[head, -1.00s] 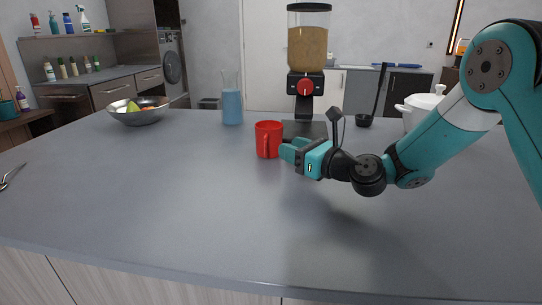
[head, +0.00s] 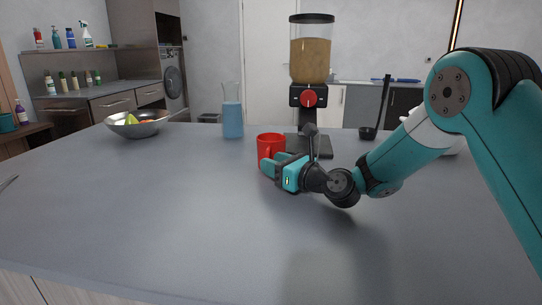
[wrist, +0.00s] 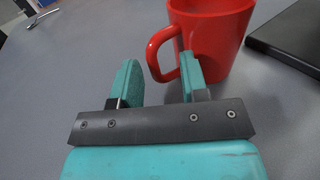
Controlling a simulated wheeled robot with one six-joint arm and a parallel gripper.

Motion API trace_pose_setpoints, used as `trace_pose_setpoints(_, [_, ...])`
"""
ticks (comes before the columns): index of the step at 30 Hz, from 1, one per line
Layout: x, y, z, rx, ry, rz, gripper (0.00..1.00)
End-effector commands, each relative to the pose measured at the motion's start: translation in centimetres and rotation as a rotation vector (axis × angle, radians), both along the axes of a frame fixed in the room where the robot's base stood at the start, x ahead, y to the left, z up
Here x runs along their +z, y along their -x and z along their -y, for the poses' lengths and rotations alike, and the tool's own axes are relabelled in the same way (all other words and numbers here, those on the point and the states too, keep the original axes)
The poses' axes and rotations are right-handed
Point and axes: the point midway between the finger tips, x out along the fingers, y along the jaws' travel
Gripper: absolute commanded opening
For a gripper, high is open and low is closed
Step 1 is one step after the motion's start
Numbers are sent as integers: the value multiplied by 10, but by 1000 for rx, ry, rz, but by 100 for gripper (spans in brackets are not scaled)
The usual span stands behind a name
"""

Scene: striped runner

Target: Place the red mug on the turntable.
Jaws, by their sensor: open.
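The red mug (head: 270,146) stands upright on the grey counter, left of a dispenser, with its handle toward my gripper. My gripper (head: 273,164) is open, low over the counter, at the near side of the mug. In the wrist view the mug (wrist: 222,30) is beyond my gripper (wrist: 161,72). The mug's handle shows between the two fingers, and the right finger overlaps the mug's body. I cannot tell whether that finger touches it. No turntable can be made out in these views.
A dispenser (head: 311,55) on a dark base stands just right of the mug. A blue carafe (head: 233,120), a metal fruit bowl (head: 128,130) and a ladle (head: 383,108) stand farther back. The counter's front and left are mostly clear.

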Motion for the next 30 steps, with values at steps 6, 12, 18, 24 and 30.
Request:
trace_pose_setpoints(6, [0,1,-6,8,1,1,0])
trace_pose_setpoints(12, [2,1,-4,7,-1,4,0])
trace_pose_setpoints(18, [4,1,-3,5,-1,4,0])
trace_pose_setpoints(24, [22,1,-3,5,-2,6,0])
trace_pose_setpoints(30, [69,1,-3,5,-2,11,0])
